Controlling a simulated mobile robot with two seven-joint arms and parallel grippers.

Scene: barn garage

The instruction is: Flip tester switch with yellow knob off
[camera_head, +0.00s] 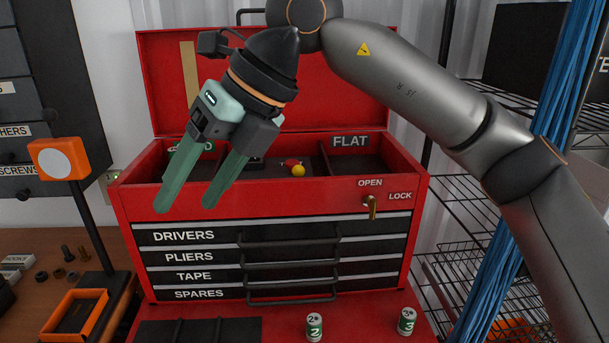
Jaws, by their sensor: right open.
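A small yellow round knob (298,170) shows inside the open top tray of the red toolbox (335,204), near the middle compartment. A small red piece (291,162) is right beside it. Whether the switch is on or off cannot be told from here. My right gripper (184,206) has its two green fingers apart and pointing down to the left, with nothing between them. It hangs in front of the tray's left part, left of the yellow knob and apart from it in the picture. It hides part of the left compartment. My left gripper is out of view.
A brass key (372,205) sticks out of the toolbox front by OPEN and LOCK. Two small labelled cylinders (314,327) (407,321) stand in front. An orange-headed stand (62,160) and orange tray (73,313) are at left. Wire shelving (470,230) and blue cables (545,160) are at right.

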